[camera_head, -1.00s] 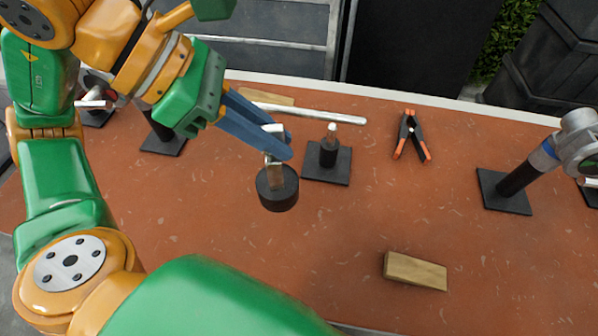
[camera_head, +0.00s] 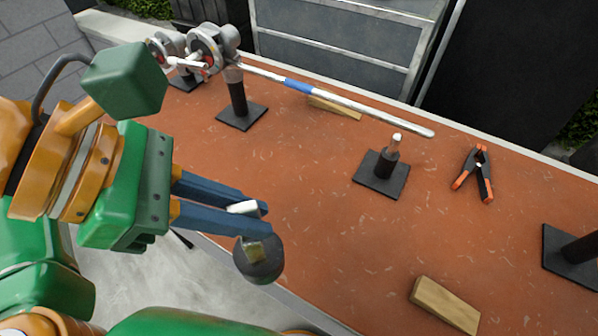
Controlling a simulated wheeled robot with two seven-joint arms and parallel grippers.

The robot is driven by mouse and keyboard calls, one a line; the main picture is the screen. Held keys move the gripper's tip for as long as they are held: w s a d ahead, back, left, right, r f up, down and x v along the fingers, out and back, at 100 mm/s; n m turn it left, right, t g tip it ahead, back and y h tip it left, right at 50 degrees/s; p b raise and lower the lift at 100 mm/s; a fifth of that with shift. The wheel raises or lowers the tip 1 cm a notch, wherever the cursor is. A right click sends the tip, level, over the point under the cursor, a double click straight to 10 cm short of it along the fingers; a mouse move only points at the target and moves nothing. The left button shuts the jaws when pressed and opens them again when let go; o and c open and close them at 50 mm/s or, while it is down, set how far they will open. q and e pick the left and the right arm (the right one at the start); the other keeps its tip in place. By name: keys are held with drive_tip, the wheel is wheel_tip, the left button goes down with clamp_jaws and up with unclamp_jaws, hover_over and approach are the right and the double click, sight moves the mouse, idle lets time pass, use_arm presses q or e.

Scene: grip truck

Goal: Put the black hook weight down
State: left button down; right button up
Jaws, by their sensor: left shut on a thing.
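The black hook weight (camera_head: 258,262) is a dark round body with a pale hook (camera_head: 243,208) on top. My left gripper (camera_head: 262,215) comes in from the left and is shut on the hook between its blue fingers. The weight hangs below the fingertips, tilted, over the front edge of the red-brown table (camera_head: 330,235). I cannot tell how high it is above that edge. My right gripper is not in view.
A black stand with a short post (camera_head: 384,168) is right of the weight. A silver bar (camera_head: 345,100) runs from a clamp stand (camera_head: 235,95) behind it. A spring clamp (camera_head: 474,175) and a wooden block (camera_head: 445,304) lie right. The table's middle is clear.

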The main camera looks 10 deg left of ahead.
use_arm(q)
drive_tip(key=w+a+f+p, duration=0.1)
drive_tip(key=w+f+p, duration=0.1)
drive_tip(key=w+f, duration=1)
drive_tip(key=shift+w+a+f, duration=0.35)
drive_tip(key=shift+w+a, duration=0.05)
drive_tip(key=shift+w, duration=0.25)
drive_tip(key=shift+f, duration=0.1)
drive_tip(key=shift+f, duration=0.15)
drive_tip(key=c, duration=0.9)
unclamp_jaws()
